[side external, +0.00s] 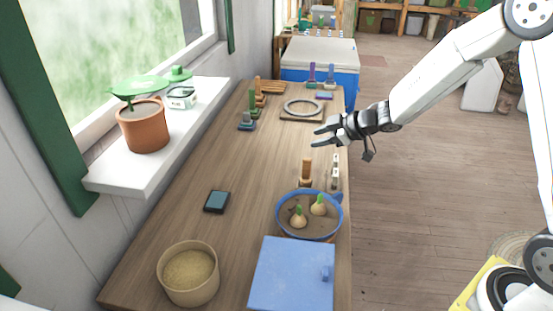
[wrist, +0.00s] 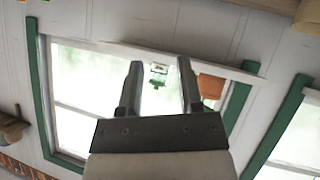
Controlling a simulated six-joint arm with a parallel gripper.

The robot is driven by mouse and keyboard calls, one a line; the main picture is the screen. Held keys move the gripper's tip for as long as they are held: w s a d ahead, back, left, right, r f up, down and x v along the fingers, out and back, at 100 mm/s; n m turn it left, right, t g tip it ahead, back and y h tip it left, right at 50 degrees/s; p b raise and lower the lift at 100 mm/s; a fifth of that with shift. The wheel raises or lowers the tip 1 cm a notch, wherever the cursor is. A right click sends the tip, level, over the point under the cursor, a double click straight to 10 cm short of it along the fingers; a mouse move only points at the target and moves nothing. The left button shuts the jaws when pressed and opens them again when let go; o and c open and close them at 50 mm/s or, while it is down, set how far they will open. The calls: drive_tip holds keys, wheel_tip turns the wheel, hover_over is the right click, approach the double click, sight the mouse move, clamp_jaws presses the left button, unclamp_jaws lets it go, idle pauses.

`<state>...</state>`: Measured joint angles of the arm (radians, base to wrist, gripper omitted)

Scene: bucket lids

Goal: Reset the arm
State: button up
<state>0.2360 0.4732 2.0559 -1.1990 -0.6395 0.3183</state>
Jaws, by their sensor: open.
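My gripper (side external: 318,136) is open and empty. It hangs in the air above the right edge of the wooden table (side external: 185,185), with its fingers pointing left toward the window. In the wrist view the two fingers of my gripper (wrist: 158,75) stand apart, with the window wall between and behind them. My arm reaches in from the upper right.
A blue bowl (side external: 309,235) with onion-like bulbs, a blue lid (side external: 292,275) and a tan bucket (side external: 188,281) stand at the table's near end. A grey ring (side external: 302,100) lies at the far end. A potted plant (side external: 144,130) stands on the sill.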

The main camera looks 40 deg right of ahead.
drive_tip(key=s+f+m+g+h, duration=0.1)
drive_tip(key=s+m+g, duration=0.1)
drive_tip(key=s, duration=0.5)
drive_tip(key=s+a+f+m+g+h, duration=0.1)
drive_tip(key=s+m+g+h, duration=0.1)
drive_tip(key=s, duration=0.6)
drive_tip(key=s+a+f+m+g+h, duration=0.1)
drive_tip(key=s+m+g+h, duration=0.1)
drive_tip(key=s+m, duration=0.3)
drive_tip(key=s+g, duration=0.1)
drive_tip(key=s, duration=0.2)
drive_tip(key=shift+f+m+g, duration=0.3)
drive_tip(key=shift+f+m, duration=0.05)
drive_tip(key=shift+m, duration=0.05)
drive_tip(key=shift+a, duration=0.1)
